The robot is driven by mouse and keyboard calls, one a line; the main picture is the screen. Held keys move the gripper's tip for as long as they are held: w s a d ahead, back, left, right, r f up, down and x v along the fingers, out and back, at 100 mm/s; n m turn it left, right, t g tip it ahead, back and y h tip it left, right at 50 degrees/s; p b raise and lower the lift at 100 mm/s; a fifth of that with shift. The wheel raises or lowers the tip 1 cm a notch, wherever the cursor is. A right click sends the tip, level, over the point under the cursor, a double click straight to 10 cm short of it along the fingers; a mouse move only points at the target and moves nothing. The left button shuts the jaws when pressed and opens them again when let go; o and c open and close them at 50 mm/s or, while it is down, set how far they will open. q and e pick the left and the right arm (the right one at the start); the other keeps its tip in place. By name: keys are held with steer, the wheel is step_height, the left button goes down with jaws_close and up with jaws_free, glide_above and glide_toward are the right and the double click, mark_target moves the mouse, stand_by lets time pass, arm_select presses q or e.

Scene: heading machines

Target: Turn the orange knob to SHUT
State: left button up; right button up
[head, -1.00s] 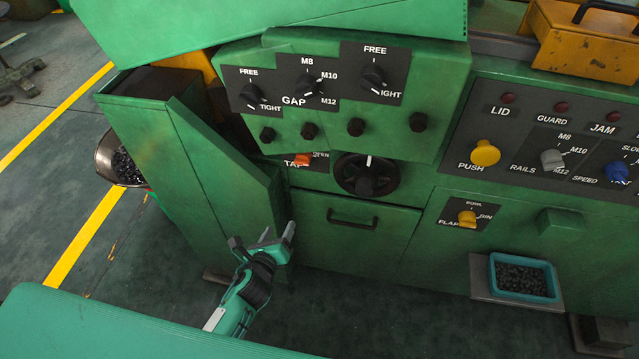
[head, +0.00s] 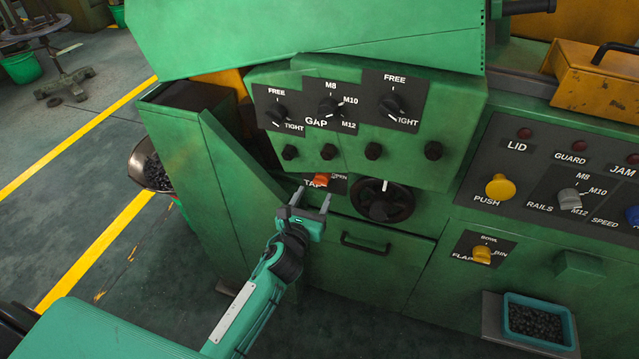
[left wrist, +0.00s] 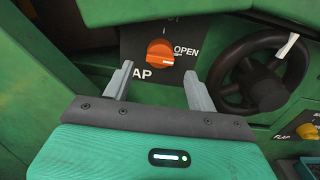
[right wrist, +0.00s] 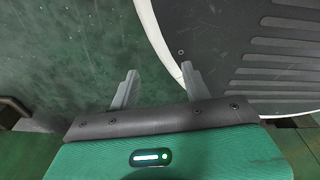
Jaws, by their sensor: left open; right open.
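The orange knob (head: 321,181) is on a dark plate marked TAP on the green machine, below the GAP panel. In the left wrist view the orange knob (left wrist: 160,52) shows ahead of my fingers, with its pale mark at the lower right, toward the word OPEN. No SHUT label is readable. My left gripper (head: 312,202) is open and empty, just below and in front of the knob, apart from it. Its two fingers (left wrist: 158,84) show either side of the knob's line. My right gripper (right wrist: 160,82) is open and empty, away from the panel.
A black handwheel (head: 383,201) is right of the knob. The GAP panel (head: 340,118) with black knobs overhangs above. A slanted green chute (head: 215,165) stands left, and a drawer handle (head: 365,245) is below. A yellow flap knob (head: 483,254) and a blue tray (head: 570,326) are right.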

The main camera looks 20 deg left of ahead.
mark_target(322, 179)
arm_select(q)
steer(key=w, duration=0.5)
steer(key=shift+w+d, duration=0.1)
arm_select(e)
steer(key=shift+s+d, duration=0.3)
steer(key=shift+d, duration=0.25)
steer(key=shift+a, duration=0.1)
arm_select(q)
steer(key=shift+c, duration=0.2)
steer(key=c, duration=1)
arm_select(e)
steer(key=shift+a, duration=0.55)
